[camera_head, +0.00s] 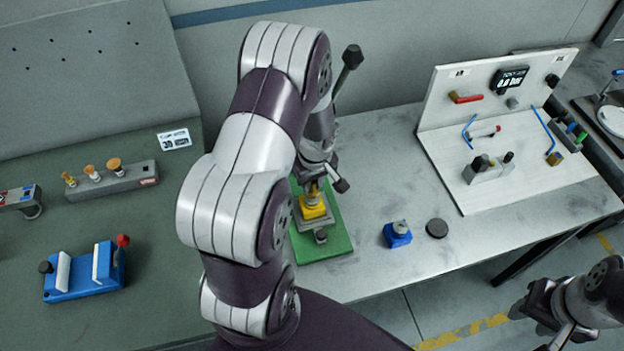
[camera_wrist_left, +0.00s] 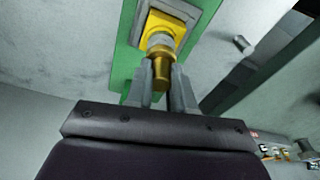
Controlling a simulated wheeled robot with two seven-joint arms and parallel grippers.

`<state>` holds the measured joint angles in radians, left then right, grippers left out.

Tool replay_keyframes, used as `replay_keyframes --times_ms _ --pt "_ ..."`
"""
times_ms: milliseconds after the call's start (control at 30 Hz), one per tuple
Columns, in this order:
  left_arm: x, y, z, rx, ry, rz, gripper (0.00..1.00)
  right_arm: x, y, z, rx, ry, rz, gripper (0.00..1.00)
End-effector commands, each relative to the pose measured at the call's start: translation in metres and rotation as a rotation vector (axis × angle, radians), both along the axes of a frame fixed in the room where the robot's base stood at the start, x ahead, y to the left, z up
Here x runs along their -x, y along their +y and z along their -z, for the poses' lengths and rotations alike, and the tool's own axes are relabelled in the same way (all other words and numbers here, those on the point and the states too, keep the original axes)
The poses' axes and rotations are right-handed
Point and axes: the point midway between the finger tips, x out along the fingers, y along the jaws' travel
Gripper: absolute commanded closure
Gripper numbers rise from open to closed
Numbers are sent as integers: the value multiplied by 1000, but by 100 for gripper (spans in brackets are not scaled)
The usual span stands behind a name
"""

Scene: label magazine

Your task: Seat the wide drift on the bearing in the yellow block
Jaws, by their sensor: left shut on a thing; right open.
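The yellow block (camera_head: 313,210) sits in a grey holder on a green base (camera_head: 335,240), below my left arm. It also shows at the top of the left wrist view (camera_wrist_left: 159,21). My left gripper (camera_head: 314,184) is shut on a brass drift (camera_wrist_left: 161,70), directly at the yellow block. The drift's far end meets a paler round part over the block's middle; I cannot tell whether it touches the bearing or is fully seated. The bearing itself is not clearly visible. My right gripper (camera_head: 541,309) is open and empty at the lower right, away from the block.
A grey rack (camera_head: 120,182) with three brass-topped pieces stands at left, above a blue fixture (camera_head: 85,272). A dark lever knob (camera_head: 352,56) rises behind my left arm. A small blue block (camera_head: 398,236) and black disc (camera_head: 437,228) lie right of the base.

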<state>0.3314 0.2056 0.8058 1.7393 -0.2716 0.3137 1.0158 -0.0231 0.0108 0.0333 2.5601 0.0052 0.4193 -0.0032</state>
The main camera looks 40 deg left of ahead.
Motion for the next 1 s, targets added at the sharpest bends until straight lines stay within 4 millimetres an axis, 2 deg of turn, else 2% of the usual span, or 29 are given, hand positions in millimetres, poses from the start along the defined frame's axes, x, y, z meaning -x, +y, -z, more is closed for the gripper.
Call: replay_keyframes --times_ms 1000 --pt "0 0 0 0 0 0 100 0 0 5 0 0 0 57"
